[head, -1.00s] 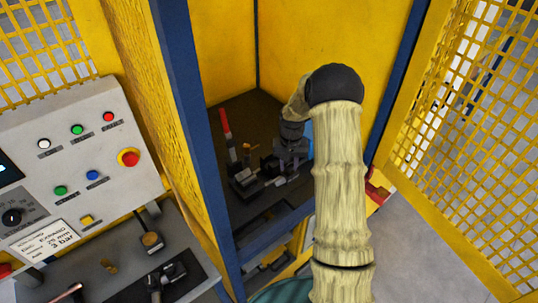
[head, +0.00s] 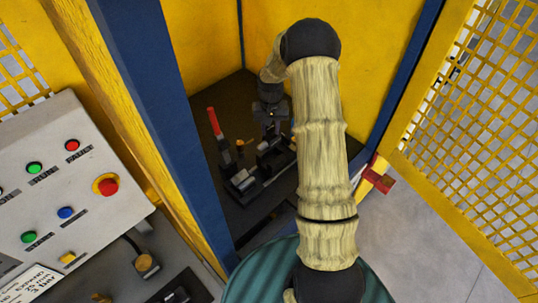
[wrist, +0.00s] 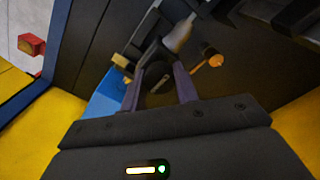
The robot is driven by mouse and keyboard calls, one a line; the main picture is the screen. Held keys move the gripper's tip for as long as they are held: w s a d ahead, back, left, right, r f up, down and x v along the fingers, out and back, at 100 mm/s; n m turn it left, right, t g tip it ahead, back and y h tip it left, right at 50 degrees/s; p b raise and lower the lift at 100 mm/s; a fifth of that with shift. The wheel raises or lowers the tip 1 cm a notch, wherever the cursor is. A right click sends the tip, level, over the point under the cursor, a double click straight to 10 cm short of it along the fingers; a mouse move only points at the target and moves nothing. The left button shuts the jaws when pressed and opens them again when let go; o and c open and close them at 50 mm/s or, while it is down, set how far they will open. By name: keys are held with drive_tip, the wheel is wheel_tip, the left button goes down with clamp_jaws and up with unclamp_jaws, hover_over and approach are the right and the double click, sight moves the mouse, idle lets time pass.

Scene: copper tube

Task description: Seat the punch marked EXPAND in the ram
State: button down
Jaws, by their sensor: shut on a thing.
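My gripper (wrist: 160,88) is shut on a dark piece (wrist: 158,76) with a round end, held between its two fingers. The piece looks like the punch, but no EXPAND marking is readable. In the head view my gripper (head: 270,112) is inside the yellow cell, above the back of a dark fixture (head: 242,182). My wrist partly covers it there. The ram cannot be told apart from the other dark parts. I cannot tell whether the held piece touches the fixture. A copper-coloured end (wrist: 216,61) shows right of the fingers in the wrist view.
A red upright handle (head: 213,122) stands left of the fixture. Yellow walls (head: 210,45) and a blue post (head: 165,110) bound the cell. A mesh door (head: 470,150) with a red block (head: 380,181) is at right. A button panel (head: 65,195) is at left.

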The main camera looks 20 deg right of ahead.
sight(271, 138)
drive_tip(key=shift+s+r, duration=0.15)
drive_tip(key=f+b, duration=0.3)
drive_tip(key=f, duration=0.2)
drive_tip(key=shift+a+f, duration=0.1)
drive_tip(key=shift+a, duration=0.1)
drive_tip(key=shift+d, duration=0.3)
drive_tip(key=shift+f, duration=0.1)
wheel_tip(271, 138, down, 5)
drive_tip(key=b, duration=0.3)
drive_tip(key=shift+a, duration=0.1)
drive_tip(key=shift+r, duration=0.2)
drive_tip(key=shift+f, duration=0.15)
